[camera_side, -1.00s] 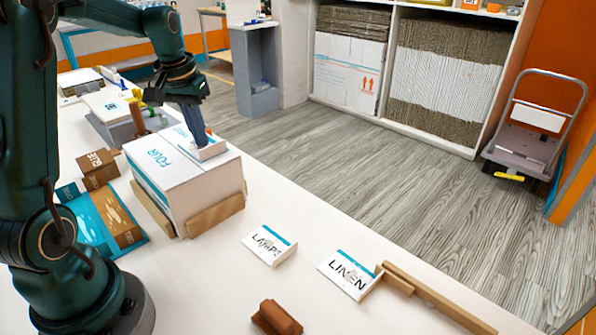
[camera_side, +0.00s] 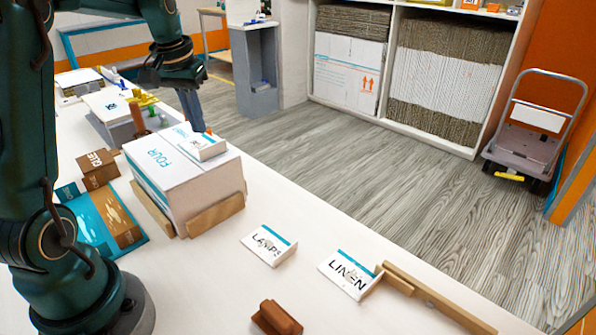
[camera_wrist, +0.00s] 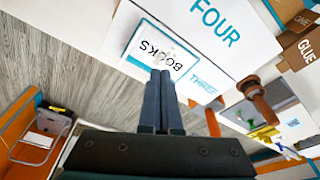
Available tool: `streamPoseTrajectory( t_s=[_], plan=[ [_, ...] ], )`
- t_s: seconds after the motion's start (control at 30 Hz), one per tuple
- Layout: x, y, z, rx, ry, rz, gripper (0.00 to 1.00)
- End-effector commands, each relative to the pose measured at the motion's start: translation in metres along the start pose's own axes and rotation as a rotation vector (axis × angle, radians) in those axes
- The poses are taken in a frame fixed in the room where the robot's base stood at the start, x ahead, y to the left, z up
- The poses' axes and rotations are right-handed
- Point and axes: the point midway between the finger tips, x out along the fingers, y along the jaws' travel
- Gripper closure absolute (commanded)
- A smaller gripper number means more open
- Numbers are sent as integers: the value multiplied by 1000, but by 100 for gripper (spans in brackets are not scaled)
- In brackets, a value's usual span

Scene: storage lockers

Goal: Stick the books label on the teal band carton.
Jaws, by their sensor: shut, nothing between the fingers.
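The carton (camera_side: 205,190) is white with "FOUR" in teal and a teal band; it stands on the table between wooden blocks. The books label (camera_side: 209,146), a white plate with a teal edge, lies on top of the carton near its far right edge. In the wrist view the label (camera_wrist: 158,52) reads "BOOKS" beside the printed word "THREE". My gripper (camera_side: 197,128) is shut and empty, behind and above the label in the side view. In the wrist view its fingertips (camera_wrist: 163,74) appear at the label's edge; I cannot tell whether they touch.
Labels reading "LAMPS" (camera_side: 269,245) and "LINEN" (camera_side: 349,274) lie on the table right of the carton. A brown block (camera_side: 277,318) is at the front. A glue box (camera_side: 97,169) and teal packet (camera_side: 100,222) are left. A wooden strip (camera_side: 430,300) lines the right edge.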

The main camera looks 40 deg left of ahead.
Motion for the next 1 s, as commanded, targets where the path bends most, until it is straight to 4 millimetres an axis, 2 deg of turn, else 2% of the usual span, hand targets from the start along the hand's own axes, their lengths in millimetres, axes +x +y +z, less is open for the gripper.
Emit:
streamPoseTrajectory(
  t_s=[0.5,0.87,0.93,1.0],
  plan=[
    [-37,0,-8,0,1,0,100],
    [-39,1,-8,1,0,0,100],
    [-42,6,-8,18,9,3,100],
    [-54,17,-8,52,44,7,100]
  ],
)
